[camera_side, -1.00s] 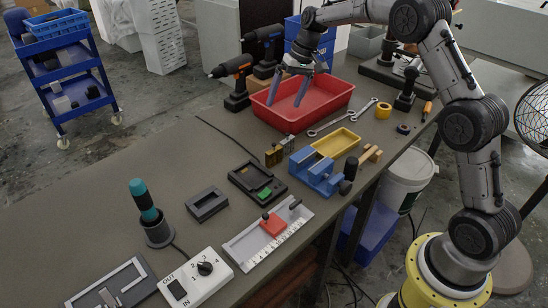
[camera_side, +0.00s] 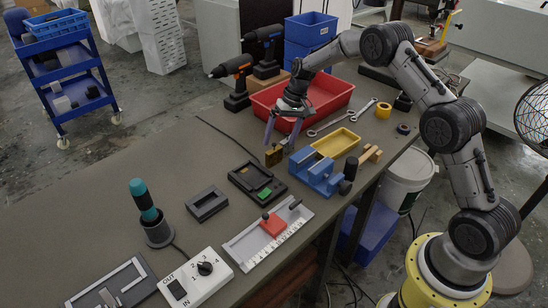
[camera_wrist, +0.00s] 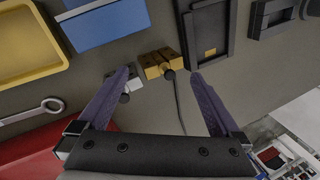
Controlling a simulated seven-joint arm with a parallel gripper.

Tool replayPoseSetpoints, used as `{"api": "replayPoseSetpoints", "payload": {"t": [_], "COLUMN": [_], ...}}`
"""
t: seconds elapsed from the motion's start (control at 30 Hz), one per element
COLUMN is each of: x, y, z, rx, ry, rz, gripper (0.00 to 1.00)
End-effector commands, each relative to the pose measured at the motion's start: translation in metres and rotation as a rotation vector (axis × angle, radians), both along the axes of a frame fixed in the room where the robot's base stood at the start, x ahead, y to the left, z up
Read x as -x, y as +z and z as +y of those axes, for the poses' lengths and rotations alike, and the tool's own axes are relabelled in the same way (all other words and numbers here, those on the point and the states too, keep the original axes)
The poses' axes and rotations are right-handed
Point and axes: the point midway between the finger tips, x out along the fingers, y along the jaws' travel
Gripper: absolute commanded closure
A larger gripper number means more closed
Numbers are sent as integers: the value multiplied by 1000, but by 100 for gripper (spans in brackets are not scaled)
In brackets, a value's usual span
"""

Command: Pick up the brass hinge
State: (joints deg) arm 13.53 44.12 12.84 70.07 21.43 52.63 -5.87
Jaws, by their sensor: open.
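The brass hinge (camera_side: 273,155) lies on the grey bench, left of the yellow tray. It also shows in the wrist view (camera_wrist: 162,64), a gold block with a dark round part at its near edge. My gripper (camera_side: 280,143) is open and empty, pointing down just behind the hinge in the side view. In the wrist view my gripper (camera_wrist: 158,75) has its fingertips spread to either side of the hinge, apart from it. A similar silver piece (camera_wrist: 131,84) lies beside the brass hinge, partly covered by the left finger.
A blue vise (camera_side: 318,172) and a yellow tray (camera_side: 336,142) stand to the right of the hinge. A red bin (camera_side: 330,97) lies behind my gripper. A black fixture (camera_side: 245,178) is in front. Wrenches (camera_side: 335,124) lie at the right.

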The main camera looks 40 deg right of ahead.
Motion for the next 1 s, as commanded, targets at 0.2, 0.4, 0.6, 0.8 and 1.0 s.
{"api": "replayPoseSetpoints", "payload": {"t": [0.2,0.4,0.6,0.8,1.0], "x": [-5,-7,-7,-7,-7], "y": [-30,-42,-42,-42,-42], "z": [10,14,14,14,13], "rx": [-1,0,0,0,0], "ry": [0,0,0,0,-1], "rz": [3,0,0,0,0], "gripper": [0,0,11,47,83]}}
